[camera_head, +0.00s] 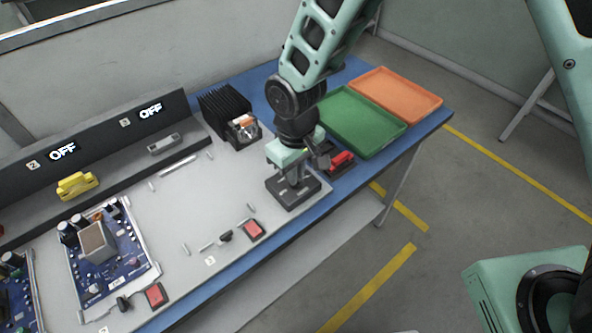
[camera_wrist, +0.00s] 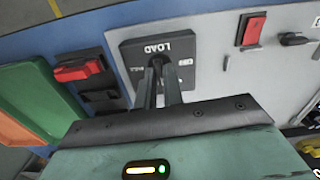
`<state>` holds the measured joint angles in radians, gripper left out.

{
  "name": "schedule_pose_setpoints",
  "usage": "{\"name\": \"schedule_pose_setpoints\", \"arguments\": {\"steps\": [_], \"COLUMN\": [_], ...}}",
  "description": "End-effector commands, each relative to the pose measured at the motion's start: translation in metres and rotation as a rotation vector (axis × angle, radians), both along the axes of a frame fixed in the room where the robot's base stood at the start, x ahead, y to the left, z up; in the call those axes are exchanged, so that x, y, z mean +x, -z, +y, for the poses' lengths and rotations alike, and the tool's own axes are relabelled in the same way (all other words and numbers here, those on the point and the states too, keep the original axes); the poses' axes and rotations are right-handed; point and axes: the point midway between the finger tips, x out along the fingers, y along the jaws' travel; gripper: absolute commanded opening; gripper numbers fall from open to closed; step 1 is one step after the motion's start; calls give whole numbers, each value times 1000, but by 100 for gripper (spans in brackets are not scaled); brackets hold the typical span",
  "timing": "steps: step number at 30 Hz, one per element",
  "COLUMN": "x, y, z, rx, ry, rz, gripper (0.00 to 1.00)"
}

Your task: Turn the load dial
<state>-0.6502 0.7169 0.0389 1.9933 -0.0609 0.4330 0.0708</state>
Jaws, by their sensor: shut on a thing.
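The load dial's dark square housing (camera_head: 302,199) sits at the front edge of the bench panel, below my arm. In the wrist view the housing (camera_wrist: 130,50) shows the word LOAD, upside down, and smaller markings partly covered by my fingers. My gripper (camera_head: 291,181) points down onto the housing. In the wrist view its two fingers (camera_wrist: 158,68) are close together at the middle of the housing, shut on the dial's knob. The knob itself is mostly hidden between the fingers, so its setting cannot be read.
A dark holder with a red part (camera_head: 342,160) stands close right of the housing. Green (camera_head: 368,142) and orange (camera_head: 420,100) trays lie beyond. A black finned unit (camera_head: 222,103) stands behind. Left are red switches (camera_head: 255,229), a circuit board (camera_head: 122,262) and two OFF displays (camera_head: 62,151).

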Motion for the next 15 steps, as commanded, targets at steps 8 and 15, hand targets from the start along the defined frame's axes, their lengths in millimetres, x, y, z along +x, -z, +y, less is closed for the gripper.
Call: {"name": "schedule_pose_setpoints", "arguments": {"steps": [8,15], "x": [0,1], "y": [-2,-2], "z": [1,1], "rx": [1,2], "ry": [253,430], "rz": [-2,-2], "gripper": [0,0]}}
